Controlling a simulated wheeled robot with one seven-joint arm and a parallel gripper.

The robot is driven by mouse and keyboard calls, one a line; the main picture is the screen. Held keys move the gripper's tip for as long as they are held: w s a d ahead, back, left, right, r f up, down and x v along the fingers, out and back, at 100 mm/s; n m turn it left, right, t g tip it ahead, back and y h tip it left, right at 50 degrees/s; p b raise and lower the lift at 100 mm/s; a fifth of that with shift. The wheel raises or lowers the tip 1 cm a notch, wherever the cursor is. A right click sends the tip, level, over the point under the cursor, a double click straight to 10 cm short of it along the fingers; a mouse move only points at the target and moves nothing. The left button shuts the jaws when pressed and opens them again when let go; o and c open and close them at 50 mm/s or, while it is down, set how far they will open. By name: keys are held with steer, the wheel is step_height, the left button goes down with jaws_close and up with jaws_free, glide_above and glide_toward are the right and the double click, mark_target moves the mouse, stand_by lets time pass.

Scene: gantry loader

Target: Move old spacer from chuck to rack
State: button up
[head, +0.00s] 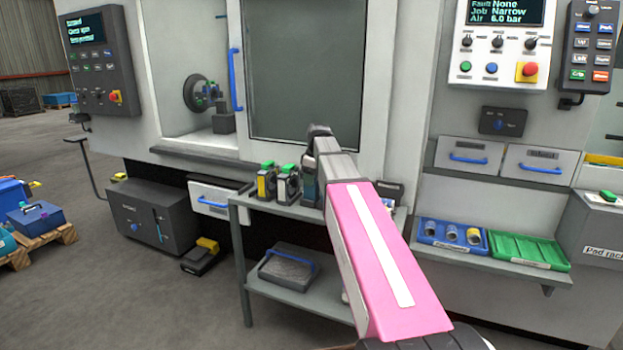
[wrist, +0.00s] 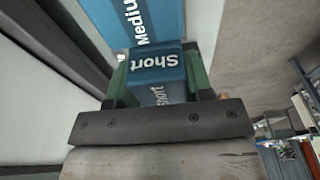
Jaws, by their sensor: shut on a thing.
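In the wrist view, my gripper (wrist: 158,80) is shut on a blue block marked "Short" (wrist: 160,64), held between its two green-padded fingers. The word shows on two of the block's faces. Just beyond it is a blue surface marked "Medium" (wrist: 138,22); I cannot tell whether they touch.
A grey trolley (head: 290,212) carries upright green-topped units (head: 265,181) near my arm. A blue tray with cylinders (head: 428,236) and a green tray (head: 530,250) lie on a shelf at right. The machine's sliding door (head: 305,80) stands beside the opening. Floor at left is partly clear.

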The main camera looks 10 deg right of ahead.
steer(key=shift+f, duration=0.55)
stand_by(0.5)
steer(key=o, duration=1)
steer(key=r, duration=0.3)
steer(key=d+r, duration=0.1)
steer(key=r, duration=0.3)
steer(key=s+r, duration=0.1)
steer(key=r, duration=0.2)
steer(key=shift+d+r, duration=0.15)
steer(key=shift+r, duration=0.25)
step_height(320, 180, up, 7)
steer(key=shift+f, duration=0.1)
